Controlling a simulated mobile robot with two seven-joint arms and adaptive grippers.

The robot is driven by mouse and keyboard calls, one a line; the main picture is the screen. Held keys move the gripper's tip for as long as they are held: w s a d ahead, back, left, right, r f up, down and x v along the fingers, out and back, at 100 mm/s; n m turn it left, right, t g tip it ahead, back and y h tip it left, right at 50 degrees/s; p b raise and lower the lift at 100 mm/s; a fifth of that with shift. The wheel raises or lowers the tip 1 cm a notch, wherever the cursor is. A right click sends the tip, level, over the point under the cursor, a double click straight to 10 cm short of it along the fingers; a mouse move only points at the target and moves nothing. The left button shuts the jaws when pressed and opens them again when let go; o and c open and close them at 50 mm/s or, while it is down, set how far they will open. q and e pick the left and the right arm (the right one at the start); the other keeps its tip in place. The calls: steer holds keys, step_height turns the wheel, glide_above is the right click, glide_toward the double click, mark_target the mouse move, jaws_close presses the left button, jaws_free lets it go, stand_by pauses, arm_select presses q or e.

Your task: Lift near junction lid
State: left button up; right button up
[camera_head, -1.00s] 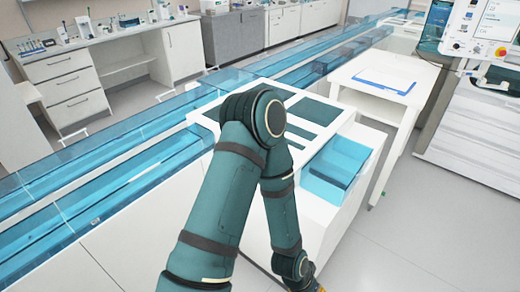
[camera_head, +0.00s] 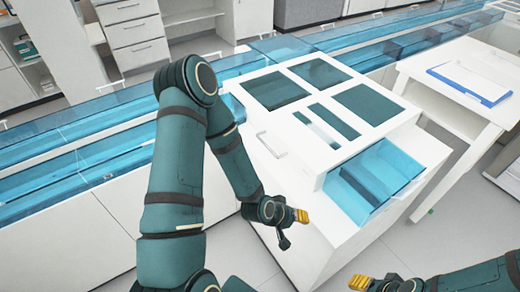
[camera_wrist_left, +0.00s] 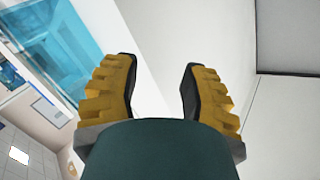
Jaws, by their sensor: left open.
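The white junction lid (camera_head: 292,110) lies flat on the white cabinet, with several dark panes and a small pale handle (camera_head: 270,146) on its left edge. My left gripper (camera_head: 293,228) hangs in front of the cabinet, below the handle and apart from it. In the left wrist view its two yellow-padded fingers (camera_wrist_left: 160,82) are open with nothing between them, facing a plain white surface. My right gripper (camera_head: 366,283) shows only in part at the bottom edge, with yellow fingertips; its opening is unclear.
A clear blue bin (camera_head: 380,172) sticks out of the cabinet front, right of my left gripper. A blue-covered track (camera_head: 100,145) runs along the back left. A white table (camera_head: 445,95) with a clipboard (camera_head: 468,82) stands at right. Grey floor is free in front.

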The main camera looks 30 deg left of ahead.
arm_select(q)
steer(key=w+a+r+n+t+y+b, duration=0.15)
steer(key=w+a+n+t, duration=0.4)
steer(key=a, duration=0.55)
steer(key=n+t+y, duration=0.3)
steer(key=n+t, duration=0.1)
steer(key=n, duration=0.1)
glide_toward(269, 147)
steer(key=w, duration=0.3)
steer(key=w+f+b, duration=0.1)
steer(key=w, duration=0.2)
steer(key=w+f+b, duration=0.1)
steer(key=w, duration=0.3)
steer(key=shift+a+f, duration=0.25)
steer(key=shift+a, duration=0.05)
jaws_close()
